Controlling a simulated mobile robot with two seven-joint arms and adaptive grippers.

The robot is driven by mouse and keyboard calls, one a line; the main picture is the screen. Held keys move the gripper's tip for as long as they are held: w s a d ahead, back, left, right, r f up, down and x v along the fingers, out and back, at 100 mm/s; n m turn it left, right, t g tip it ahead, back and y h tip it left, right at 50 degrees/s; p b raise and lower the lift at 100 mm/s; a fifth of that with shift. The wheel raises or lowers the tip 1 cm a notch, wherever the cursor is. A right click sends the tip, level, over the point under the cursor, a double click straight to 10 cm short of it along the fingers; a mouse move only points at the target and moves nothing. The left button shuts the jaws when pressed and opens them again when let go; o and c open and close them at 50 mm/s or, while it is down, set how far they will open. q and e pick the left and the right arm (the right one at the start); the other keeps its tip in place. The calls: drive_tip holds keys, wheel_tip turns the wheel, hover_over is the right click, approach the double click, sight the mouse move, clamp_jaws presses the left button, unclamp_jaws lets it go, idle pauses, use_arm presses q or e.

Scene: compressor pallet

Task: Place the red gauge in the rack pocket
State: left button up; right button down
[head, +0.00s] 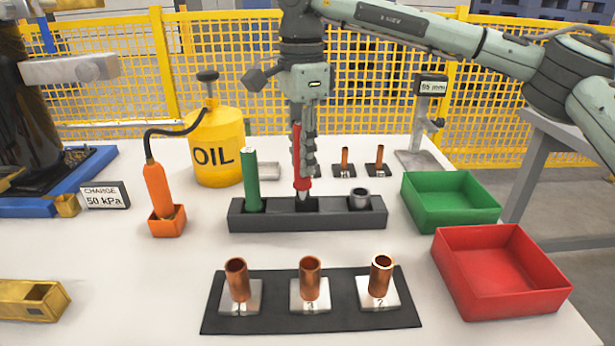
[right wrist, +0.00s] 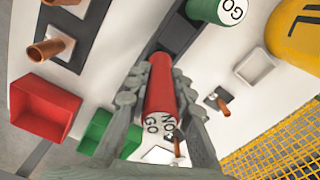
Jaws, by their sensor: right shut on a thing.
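The red gauge (head: 298,160) stands upright in my right gripper (head: 309,160), which is shut on it from above. Its grey lower tip is at the middle pocket of the dark rack (head: 300,222); I cannot tell how far in it is. In the right wrist view, the red gauge (right wrist: 160,85) lies between the fingers of the gripper (right wrist: 155,95), its white lettered end facing the camera. A green gauge (head: 250,180) stands in the rack's left pocket, and a grey cylindrical piece (head: 360,197) sits at the right pocket. My left gripper is not in view.
A yellow oil can (head: 215,140) and orange bottle (head: 158,190) stand left of the rack. A green bin (head: 450,200) and red bin (head: 500,270) are at right. Several copper tubes stand on a black mat (head: 255,322) in front. A display stand (head: 430,95) is behind.

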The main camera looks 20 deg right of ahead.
sight(307, 178)
drive_tip(key=shift+w+d+f, duration=0.1)
drive_tip(key=shift+d+f, duration=0.25)
drive_tip(key=shift+d, duration=0.1)
wheel_tip(307, 178, down, 4)
drive_tip(key=shift+r, duration=0.1)
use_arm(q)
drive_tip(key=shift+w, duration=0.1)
use_arm(e)
drive_tip(key=c, duration=1.3)
unclamp_jaws()
drive_tip(key=shift+c, duration=0.2)
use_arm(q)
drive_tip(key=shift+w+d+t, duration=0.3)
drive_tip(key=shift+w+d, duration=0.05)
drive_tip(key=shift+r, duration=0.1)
